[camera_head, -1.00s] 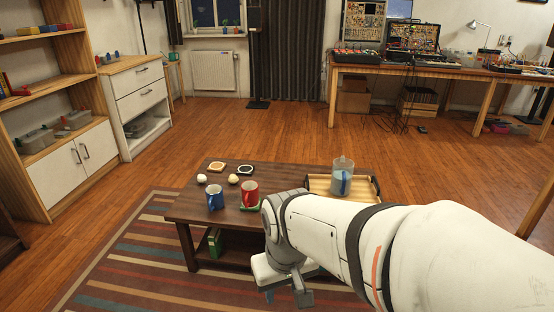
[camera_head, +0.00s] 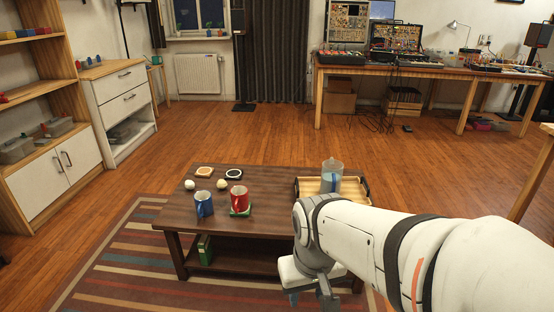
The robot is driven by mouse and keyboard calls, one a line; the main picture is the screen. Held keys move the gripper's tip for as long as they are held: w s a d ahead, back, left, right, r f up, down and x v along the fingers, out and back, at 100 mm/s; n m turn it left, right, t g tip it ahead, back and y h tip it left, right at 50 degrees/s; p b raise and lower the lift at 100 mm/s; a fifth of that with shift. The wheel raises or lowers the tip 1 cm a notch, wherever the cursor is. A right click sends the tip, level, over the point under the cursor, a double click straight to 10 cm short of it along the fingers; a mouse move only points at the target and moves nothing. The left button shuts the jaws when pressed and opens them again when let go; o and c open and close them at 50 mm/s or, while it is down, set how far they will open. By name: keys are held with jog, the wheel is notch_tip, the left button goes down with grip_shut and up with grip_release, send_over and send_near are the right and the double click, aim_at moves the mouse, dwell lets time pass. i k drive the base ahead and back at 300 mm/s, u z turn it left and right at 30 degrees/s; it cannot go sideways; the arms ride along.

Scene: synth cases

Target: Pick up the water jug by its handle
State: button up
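The water jug (camera_head: 331,177) is a clear, bluish container with a blue part, which looks like its handle, on the side facing me. It stands upright on a wooden tray (camera_head: 307,187) at the right end of the dark coffee table (camera_head: 262,211). My arm hides part of the tray. My gripper (camera_head: 309,298) hangs below the arm, in front of the table's near edge and lower in the picture than the jug. It is apart from the jug. Two finger pieces show with a gap between them, and nothing is seen held.
A blue mug (camera_head: 204,204) and a red mug (camera_head: 238,198) on a green coaster stand left of the jug. Two pale round things and two coasters (camera_head: 204,172) lie further left and back. A striped rug (camera_head: 130,262) lies under the table.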

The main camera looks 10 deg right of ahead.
aim_at(331, 170)
jog(key=u, duration=0.05)
jog(key=i, duration=1.65)
jog(key=z, duration=0.1)
